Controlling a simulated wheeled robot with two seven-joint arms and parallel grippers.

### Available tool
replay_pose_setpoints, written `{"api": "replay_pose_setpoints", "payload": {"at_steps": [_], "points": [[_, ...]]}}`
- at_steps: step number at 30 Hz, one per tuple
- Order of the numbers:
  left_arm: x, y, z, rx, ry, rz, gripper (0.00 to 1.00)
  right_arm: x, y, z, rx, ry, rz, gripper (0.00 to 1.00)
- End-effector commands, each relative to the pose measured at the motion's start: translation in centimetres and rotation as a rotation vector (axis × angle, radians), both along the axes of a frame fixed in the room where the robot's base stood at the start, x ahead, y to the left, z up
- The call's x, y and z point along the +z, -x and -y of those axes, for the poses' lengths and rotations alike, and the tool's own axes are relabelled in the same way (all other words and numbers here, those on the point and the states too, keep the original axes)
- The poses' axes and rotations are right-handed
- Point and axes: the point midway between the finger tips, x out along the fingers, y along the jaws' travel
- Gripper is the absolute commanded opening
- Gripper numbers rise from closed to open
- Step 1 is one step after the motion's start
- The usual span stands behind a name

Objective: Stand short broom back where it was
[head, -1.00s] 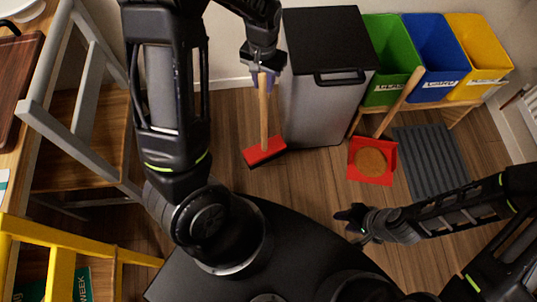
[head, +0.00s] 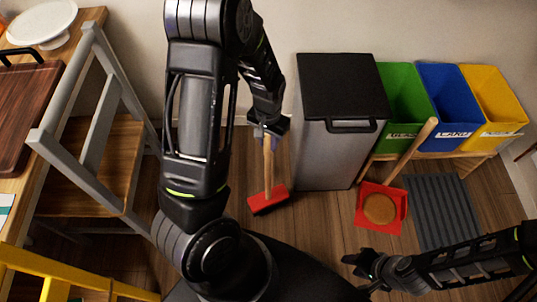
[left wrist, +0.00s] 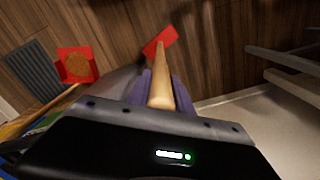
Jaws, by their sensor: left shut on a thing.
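The short broom has a wooden handle and a red head (head: 268,199) with dark bristles. My left gripper (head: 268,134) is shut on the upper part of its handle. The broom hangs nearly upright just left of the grey bin, its head at or just above the wooden floor; I cannot tell whether it touches. In the left wrist view the handle (left wrist: 161,78) runs between the purple fingers toward the red head (left wrist: 160,41). My right gripper (head: 365,265) is at the lower right, empty, near the floor in front of the dustpan; its finger opening is unclear.
A grey bin with a black lid (head: 344,85) stands right of the broom. Green (head: 405,95), blue (head: 445,95) and yellow (head: 490,100) bins stand on a wooden rack. A red dustpan (head: 366,212) holds a brown disc. A grey chair (head: 100,120) is at left.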

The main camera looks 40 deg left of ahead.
Motion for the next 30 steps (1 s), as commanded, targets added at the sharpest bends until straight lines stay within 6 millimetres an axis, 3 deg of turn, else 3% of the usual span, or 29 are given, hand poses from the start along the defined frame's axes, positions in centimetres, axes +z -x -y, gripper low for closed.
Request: {"api": "replay_pose_setpoints", "payload": {"at_steps": [11,21,30], "points": [[-0.7,-0.1,0.0,0.000,0.000,0.003,0.00,-0.1,0.0,0.0,0.000,0.000,0.000,0.36],[-4.3,0.0,0.0,-0.001,0.000,0.001,0.00,-1.0,0.0,0.0,0.000,0.000,0.000,0.36],[-4.3,-0.1,0.0,-0.001,0.000,0.003,0.00,-0.9,0.0,0.0,0.000,0.000,0.000,0.36]]}}
